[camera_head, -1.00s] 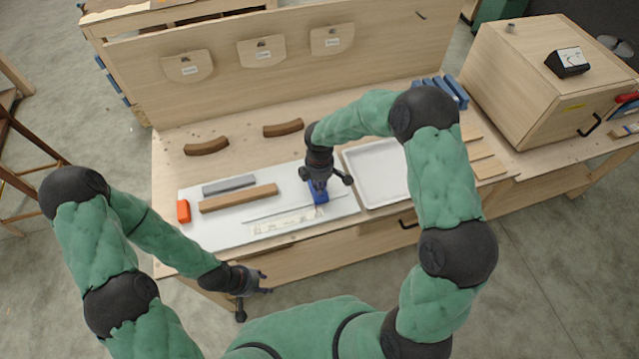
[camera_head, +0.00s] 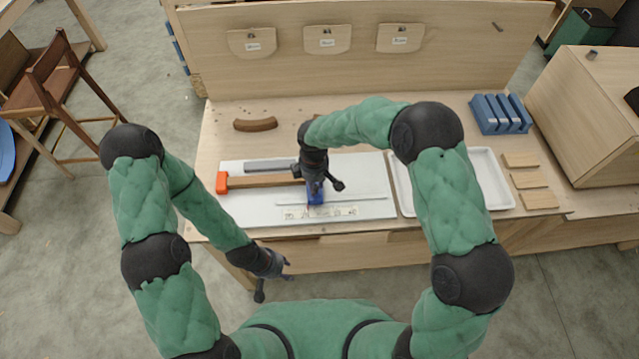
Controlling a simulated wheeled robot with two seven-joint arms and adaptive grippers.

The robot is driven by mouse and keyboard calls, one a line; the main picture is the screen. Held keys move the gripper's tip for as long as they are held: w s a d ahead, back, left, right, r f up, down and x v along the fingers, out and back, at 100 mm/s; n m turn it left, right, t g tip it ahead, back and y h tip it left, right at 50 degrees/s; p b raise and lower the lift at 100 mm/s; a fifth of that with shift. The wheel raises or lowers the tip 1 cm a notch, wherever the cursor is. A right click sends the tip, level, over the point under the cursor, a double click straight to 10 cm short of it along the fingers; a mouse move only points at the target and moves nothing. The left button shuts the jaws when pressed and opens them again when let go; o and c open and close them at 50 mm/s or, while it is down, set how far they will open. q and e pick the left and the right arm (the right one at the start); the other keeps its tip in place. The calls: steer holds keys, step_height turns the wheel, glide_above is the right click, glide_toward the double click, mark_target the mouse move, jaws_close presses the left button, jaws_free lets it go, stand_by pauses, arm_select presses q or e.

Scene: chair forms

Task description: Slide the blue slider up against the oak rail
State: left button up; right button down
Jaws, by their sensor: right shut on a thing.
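The blue slider (camera_head: 315,194) sits on the white board (camera_head: 365,175), at a thin straight line that runs along the board. My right gripper (camera_head: 316,184) comes down from above and is shut on the slider, hiding its upper part. The oak rail (camera_head: 262,181) lies on the board to the left of the slider and slightly farther back. The gripper hides the rail's right end, so I cannot tell whether the slider touches it. My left gripper (camera_head: 288,270) is open and empty in front of the table's front edge.
An orange block (camera_head: 222,182) is at the rail's left end. A grey bar (camera_head: 268,165) lies behind the rail. A marked strip (camera_head: 320,213) is at the board's front. A white tray (camera_head: 490,180), blue pieces (camera_head: 500,114) and wooden slats (camera_head: 530,181) are to the right.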

steer(key=c, duration=1)
jaws_free()
step_height(320, 180, up, 12)
